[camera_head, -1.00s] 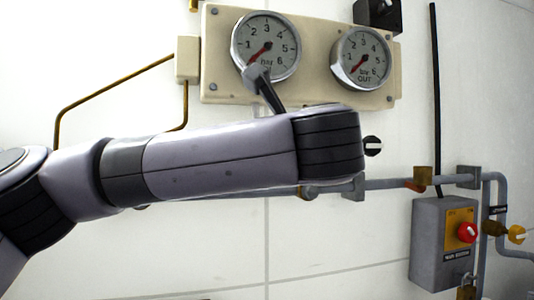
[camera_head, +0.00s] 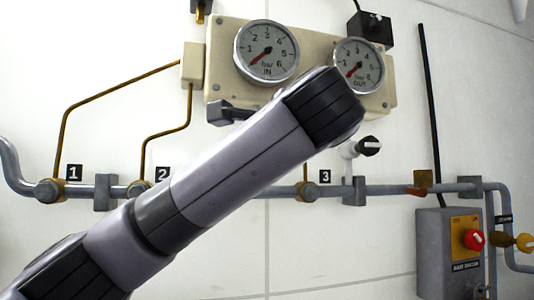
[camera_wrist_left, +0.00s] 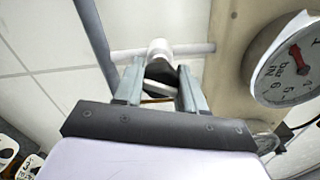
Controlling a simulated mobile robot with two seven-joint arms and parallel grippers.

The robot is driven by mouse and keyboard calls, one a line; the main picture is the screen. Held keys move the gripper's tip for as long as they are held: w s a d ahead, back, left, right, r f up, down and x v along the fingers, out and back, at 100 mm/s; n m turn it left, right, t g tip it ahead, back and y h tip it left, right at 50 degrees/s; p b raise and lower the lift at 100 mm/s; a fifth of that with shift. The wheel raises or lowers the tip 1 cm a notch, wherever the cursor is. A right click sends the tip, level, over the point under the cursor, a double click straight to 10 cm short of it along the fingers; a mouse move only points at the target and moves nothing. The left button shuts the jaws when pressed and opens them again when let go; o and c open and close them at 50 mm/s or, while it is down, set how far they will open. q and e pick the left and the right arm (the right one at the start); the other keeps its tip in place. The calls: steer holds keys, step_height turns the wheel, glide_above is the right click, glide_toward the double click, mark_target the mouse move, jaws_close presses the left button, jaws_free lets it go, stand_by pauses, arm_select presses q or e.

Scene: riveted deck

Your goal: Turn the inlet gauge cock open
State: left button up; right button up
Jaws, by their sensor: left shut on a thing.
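The inlet gauge (camera_head: 266,51), marked IN, is at the left of the beige panel, its red needle at the low end; it also shows at right in the left wrist view (camera_wrist_left: 292,62). In that view my left gripper (camera_wrist_left: 160,76) is shut on the dark knob of the inlet gauge cock (camera_wrist_left: 159,71), which has a white body behind it and a pale bar across its face. In the head view my left forearm hides this cock and the fingertips. My right gripper is not in view.
A grey pipe (camera_head: 385,189) runs along the wall below the panel (camera_head: 222,70), with number tags 1, 2 and 3. A grey box (camera_head: 435,255) with a red knob (camera_head: 474,239) is at right, beside a yellow knob (camera_head: 524,242). A black box (camera_head: 376,29) sits above the panel.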

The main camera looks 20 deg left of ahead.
arm_select(q)
steer(key=n+b, duration=0.1)
steer(key=n, duration=0.2)
steer(key=shift+f+n+b, duration=0.2)
steer(key=shift+n+b, duration=0.15)
steer(key=shift+n, duration=0.75)
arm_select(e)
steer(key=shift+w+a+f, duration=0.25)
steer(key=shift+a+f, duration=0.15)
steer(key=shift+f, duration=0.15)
arm_select(q)
steer(key=shift+b, duration=0.3)
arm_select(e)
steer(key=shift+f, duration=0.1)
arm_select(q)
steer(key=o, duration=1.1)
steer(key=shift+r, duration=0.15)
steer(key=shift+c, duration=0.2)
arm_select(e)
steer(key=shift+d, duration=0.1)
arm_select(q)
steer(key=shift+s, duration=0.1)
steer(key=b+v, duration=0.2)
steer(key=v, duration=0.5)
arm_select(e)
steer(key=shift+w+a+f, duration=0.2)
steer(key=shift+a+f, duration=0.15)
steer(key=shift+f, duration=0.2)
